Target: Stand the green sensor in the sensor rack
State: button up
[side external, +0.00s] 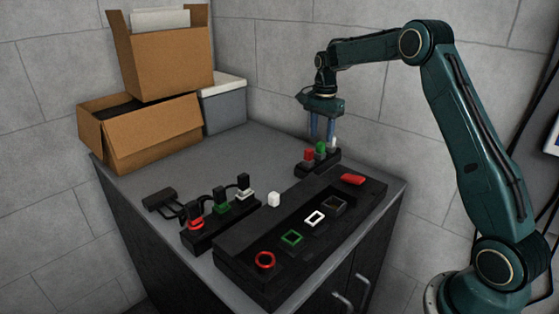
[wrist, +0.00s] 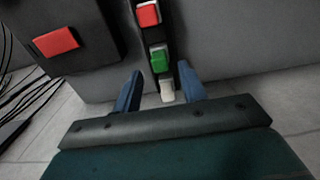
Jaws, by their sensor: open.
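The green sensor (side external: 321,148) stands upright in the dark sensor rack (side external: 322,166) at the back right of the bench, between a red block (side external: 308,155) and a white one (side external: 332,144). The wrist view also shows the green sensor (wrist: 159,60), with the red block above it and the white one below. My gripper (side external: 322,137) points down over the rack. Its blue fingers are apart, and in the wrist view the open fingertips (wrist: 160,70) lie on either side of the row, level with the green sensor. I cannot tell whether they touch it.
A long black fixture (side external: 228,258) holds a red ring, green and white frames, a dark socket and a red button (side external: 352,179). A cabled connector block (side external: 218,233) is at front left. Cardboard boxes (side external: 150,135) stand at back left.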

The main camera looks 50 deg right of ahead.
aim_at(321, 143)
notch_tip(321, 143, up, 8)
dwell(0.4)
dwell(0.5)
jog(key=s+a+r+n+t, duration=0.3)
jog(key=s+a+r+n, duration=0.65)
jog(key=s+a, duration=0.45)
jog(key=s+a+f+n+t, duration=0.1)
jog(key=s+a+f+n, duration=0.2)
jog(key=s, duration=0.6)
jog(key=s+a+f+n+t, duration=0.1)
jog(key=s+a+f+n, duration=0.2)
jog(key=s, duration=0.7)
jog(key=shift+a+f+n+t, duration=0.15)
jog(key=shift+a+n+t, duration=0.15)
jog(key=shift+a+n, duration=0.85)
jog(key=shift+d, duration=0.15)
